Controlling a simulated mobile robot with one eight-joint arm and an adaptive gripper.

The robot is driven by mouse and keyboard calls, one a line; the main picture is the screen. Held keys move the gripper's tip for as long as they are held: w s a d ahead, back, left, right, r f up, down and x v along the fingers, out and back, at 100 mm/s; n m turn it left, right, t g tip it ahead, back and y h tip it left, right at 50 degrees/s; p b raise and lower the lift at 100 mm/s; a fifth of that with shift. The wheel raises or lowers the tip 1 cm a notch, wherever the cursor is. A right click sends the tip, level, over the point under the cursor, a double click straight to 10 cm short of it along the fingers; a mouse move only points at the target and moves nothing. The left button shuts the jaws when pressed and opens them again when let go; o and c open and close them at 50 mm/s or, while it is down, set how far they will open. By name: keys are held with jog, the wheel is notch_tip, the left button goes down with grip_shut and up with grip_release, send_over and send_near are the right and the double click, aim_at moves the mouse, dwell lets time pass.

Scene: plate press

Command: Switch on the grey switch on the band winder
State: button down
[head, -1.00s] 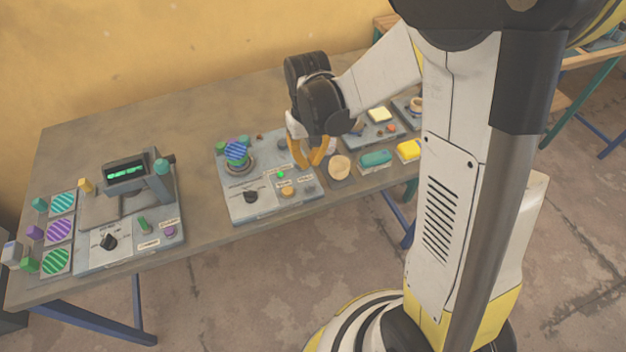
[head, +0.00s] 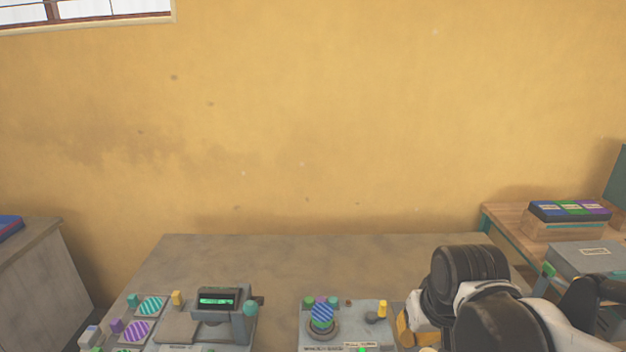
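A grey panel machine (head: 346,325) with a blue-and-purple striped round piece (head: 322,313) stands at the bottom middle of the head view. Its lower part is cut off by the frame edge. I cannot read a name on it, so I cannot tell if it is the band winder. A small grey knob (head: 372,317) shows near its back right; I cannot tell if it is the grey switch.
At the left, another machine with a lit green display (head: 217,301) stands beside striped plates (head: 151,306). The back of the table (head: 300,258) is bare. A yellow wall rises behind it. A wooden side table with a box (head: 568,222) is at the right, a grey cabinet (head: 40,270) at the left.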

jog(key=s+r+t, duration=0.3)
jog(key=s, duration=0.3)
jog(key=shift+s+r, duration=0.2)
